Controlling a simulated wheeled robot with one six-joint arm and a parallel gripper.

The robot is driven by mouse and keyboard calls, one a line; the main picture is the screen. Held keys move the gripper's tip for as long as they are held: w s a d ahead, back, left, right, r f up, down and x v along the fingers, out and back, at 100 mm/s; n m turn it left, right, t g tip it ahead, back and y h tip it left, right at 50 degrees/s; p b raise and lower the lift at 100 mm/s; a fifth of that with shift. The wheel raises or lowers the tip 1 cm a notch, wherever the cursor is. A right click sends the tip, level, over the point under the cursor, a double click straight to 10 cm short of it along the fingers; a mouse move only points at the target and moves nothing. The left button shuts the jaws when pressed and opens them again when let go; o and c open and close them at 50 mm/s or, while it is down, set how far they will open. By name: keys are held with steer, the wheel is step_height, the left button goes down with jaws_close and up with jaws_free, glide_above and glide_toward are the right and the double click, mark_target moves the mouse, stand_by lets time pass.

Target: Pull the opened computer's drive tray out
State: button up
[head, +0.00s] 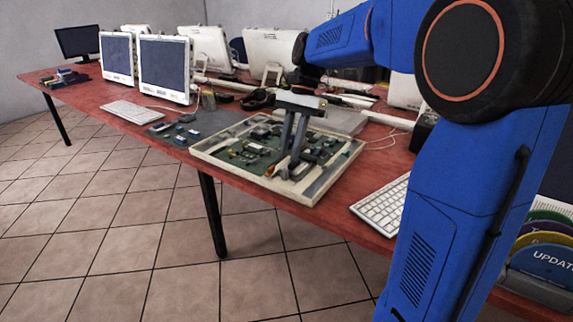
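The opened computer (203,152) lies flat on the red table, a pale frame around a green circuit board (262,157) with small parts on it. My gripper (289,165) points down over the front middle of the computer. Its two grey fingers stand apart, with their tips low at the board. I cannot tell whether they touch anything or have something between them. I cannot pick out the drive tray for sure; the fingers hide part of the board.
White computers with dark screens (165,66) stand along the back left. White keyboards lie at the front left (133,112) and right (381,207). Small parts on a dark mat (175,128) lie left of the computer. Colored discs (543,249) stand at the lower right. The tiled floor in front is clear.

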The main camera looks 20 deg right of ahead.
mark_target(285, 170)
steer(key=shift+x, duration=2.4)
jaws_close()
